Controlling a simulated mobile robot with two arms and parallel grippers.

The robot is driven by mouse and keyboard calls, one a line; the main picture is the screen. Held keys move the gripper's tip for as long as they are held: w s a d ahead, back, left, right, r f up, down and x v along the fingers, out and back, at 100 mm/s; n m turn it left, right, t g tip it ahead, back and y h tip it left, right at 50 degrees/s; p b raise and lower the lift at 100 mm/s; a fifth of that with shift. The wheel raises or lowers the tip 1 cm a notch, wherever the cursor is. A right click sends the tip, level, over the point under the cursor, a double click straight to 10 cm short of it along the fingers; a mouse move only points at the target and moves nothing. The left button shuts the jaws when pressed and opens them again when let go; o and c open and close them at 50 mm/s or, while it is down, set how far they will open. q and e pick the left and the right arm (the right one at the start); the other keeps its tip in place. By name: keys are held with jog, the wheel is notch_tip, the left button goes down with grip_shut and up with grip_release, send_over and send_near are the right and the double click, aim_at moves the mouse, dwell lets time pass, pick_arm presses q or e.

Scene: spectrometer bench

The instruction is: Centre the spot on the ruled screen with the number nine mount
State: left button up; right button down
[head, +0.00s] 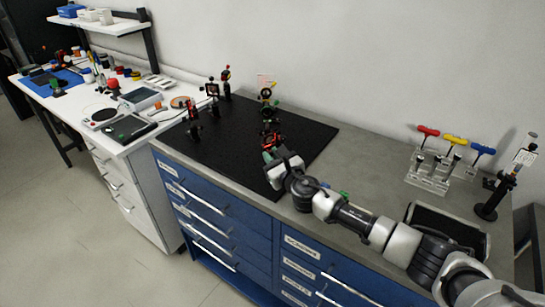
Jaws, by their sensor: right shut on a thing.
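Several small optical mounts stand on posts on the black breadboard (230,136). A red-and-black mount (271,139) is closest to my right gripper (267,157). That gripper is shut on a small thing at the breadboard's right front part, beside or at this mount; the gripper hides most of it. Behind is a taller mount with green and yellow parts (266,94), with a pale card (264,80) above it. A post at the far right carries a white plate (525,157). Mount numbers and screen rulings are too small to read. My left gripper is out of view.
A rack (430,170) holds red, yellow and blue T-handled drivers at the right. A black tray (447,222) lies in front of it, near my right arm. More mounts (193,115) stand at the breadboard's left. A cluttered white bench (122,105) adjoins. Grey bench top is clear behind my arm.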

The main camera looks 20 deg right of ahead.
jog(key=shift+m, duration=0.4)
jog(key=m+b, duration=0.1)
jog(key=m, duration=1)
jog(key=shift+d+m, duration=0.1)
jog(key=shift+m, duration=0.2)
jog(key=shift+m, duration=0.3)
jog(key=c, duration=1.1)
grip_release()
jog(key=shift+o, duration=0.2)
jog(key=b+v, duration=0.1)
jog(key=v, duration=0.9)
jog(key=shift+s+b, duration=0.3)
jog(key=shift+s, duration=0.1)
